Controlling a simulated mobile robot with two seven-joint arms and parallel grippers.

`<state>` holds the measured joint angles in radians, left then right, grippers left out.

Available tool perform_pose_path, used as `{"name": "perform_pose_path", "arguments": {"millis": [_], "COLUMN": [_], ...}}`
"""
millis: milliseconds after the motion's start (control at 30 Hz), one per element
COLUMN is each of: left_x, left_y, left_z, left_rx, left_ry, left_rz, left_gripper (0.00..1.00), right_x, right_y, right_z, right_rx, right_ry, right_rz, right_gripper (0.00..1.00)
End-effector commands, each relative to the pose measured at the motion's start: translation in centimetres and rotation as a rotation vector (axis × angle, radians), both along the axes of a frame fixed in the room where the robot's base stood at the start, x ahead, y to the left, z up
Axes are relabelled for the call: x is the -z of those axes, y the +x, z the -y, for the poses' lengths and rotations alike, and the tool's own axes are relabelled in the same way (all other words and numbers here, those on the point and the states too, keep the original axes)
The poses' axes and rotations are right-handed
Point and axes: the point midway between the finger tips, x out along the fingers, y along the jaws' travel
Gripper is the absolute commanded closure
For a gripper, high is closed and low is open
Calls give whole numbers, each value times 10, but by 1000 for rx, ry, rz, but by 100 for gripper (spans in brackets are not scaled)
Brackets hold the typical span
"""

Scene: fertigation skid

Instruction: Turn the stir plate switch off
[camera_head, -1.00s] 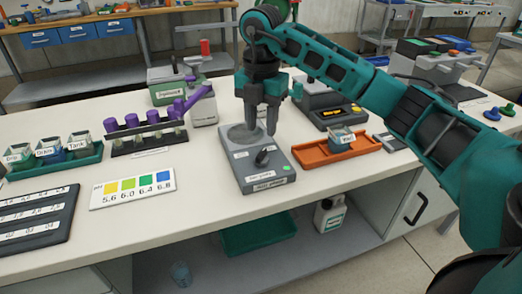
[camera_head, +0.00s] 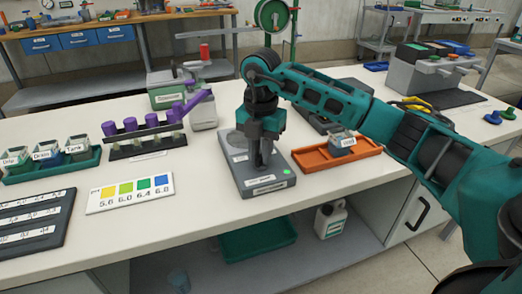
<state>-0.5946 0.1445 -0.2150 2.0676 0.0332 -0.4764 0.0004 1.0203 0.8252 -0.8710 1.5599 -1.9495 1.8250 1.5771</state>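The grey stir plate (camera_head: 243,176) lies on the white bench, with a round disc toward its back and a lit green light (camera_head: 285,172) near its front right corner. My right gripper (camera_head: 262,163) points straight down over the plate, its fingertips low at the spot of the dark switch knob. The fingers hide the knob, so its angle and any contact with it cannot be made out. The fingers look close together, but I cannot tell whether they are shut on it. My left gripper is not in view.
An orange tray (camera_head: 314,161) with a labelled cup (camera_head: 341,139) stands close right of the plate. A purple tube rack (camera_head: 147,148), a pH colour card (camera_head: 131,193) and a green tray of cups (camera_head: 52,169) are to the left. Bare bench lies in front of the plate.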

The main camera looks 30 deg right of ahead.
Motion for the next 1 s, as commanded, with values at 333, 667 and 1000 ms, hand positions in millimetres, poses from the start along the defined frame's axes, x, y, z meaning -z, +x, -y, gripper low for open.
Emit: {"name": "perform_pose_path", "arguments": {"millis": [333, 667, 1000], "left_x": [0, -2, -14], "left_y": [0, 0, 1], "left_z": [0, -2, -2], "left_rx": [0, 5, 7], "left_ry": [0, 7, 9], "left_rz": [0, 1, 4], "left_gripper": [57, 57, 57], "right_x": [0, -1, -3], "right_y": [0, 0, 0], "right_z": [0, 0, 0], "right_rx": [0, -35, -252], "right_ry": [0, 0, 1], "right_rz": [0, 0, -1], "right_gripper": [100, 100, 100]}}
